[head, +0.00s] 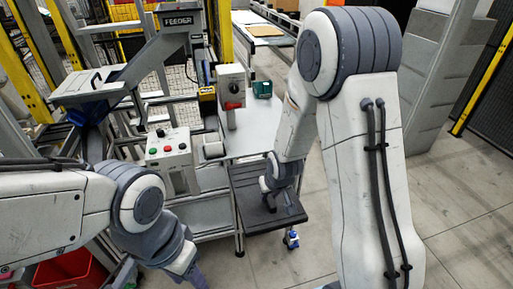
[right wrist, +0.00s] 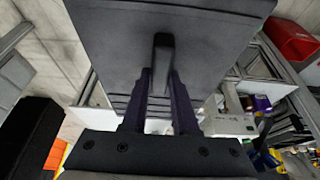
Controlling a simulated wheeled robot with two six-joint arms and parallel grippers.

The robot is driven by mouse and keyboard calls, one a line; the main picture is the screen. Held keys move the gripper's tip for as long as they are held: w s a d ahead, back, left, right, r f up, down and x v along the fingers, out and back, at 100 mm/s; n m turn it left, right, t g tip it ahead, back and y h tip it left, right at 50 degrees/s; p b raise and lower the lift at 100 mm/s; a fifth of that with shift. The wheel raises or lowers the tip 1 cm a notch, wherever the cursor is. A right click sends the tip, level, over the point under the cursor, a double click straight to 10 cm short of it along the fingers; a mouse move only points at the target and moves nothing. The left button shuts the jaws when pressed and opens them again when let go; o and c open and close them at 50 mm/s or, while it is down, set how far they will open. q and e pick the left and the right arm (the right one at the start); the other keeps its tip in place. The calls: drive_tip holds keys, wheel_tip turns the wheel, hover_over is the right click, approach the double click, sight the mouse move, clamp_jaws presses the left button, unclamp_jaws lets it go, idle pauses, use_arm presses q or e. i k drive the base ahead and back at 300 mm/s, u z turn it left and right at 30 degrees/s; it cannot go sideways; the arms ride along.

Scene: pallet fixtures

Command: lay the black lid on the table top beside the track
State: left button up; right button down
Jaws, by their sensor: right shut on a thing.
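The black lid (head: 287,212) is a flat dark slab at the near end of the light grey table top (head: 255,135) in the head view. My right gripper (head: 269,190) is above it, shut on its upright handle. In the right wrist view the two fingers (right wrist: 162,100) stand either side of the handle (right wrist: 163,55), and the lid (right wrist: 220,35) fills the upper middle. I cannot tell whether the lid touches the table. My left gripper (head: 190,274) is low at the bottom edge, away from the lid, its fingertips cut off. I cannot make out the track clearly.
A button panel (head: 169,148) is left of the table. A red bin (head: 70,270) is at lower left. Open floor (head: 460,210) lies right.

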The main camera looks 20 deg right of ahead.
sight(275, 127)
drive_tip(key=z, duration=2.45)
drive_tip(key=i, duration=1.55)
drive_tip(key=u, duration=3.5)
drive_tip(key=i, duration=0.5)
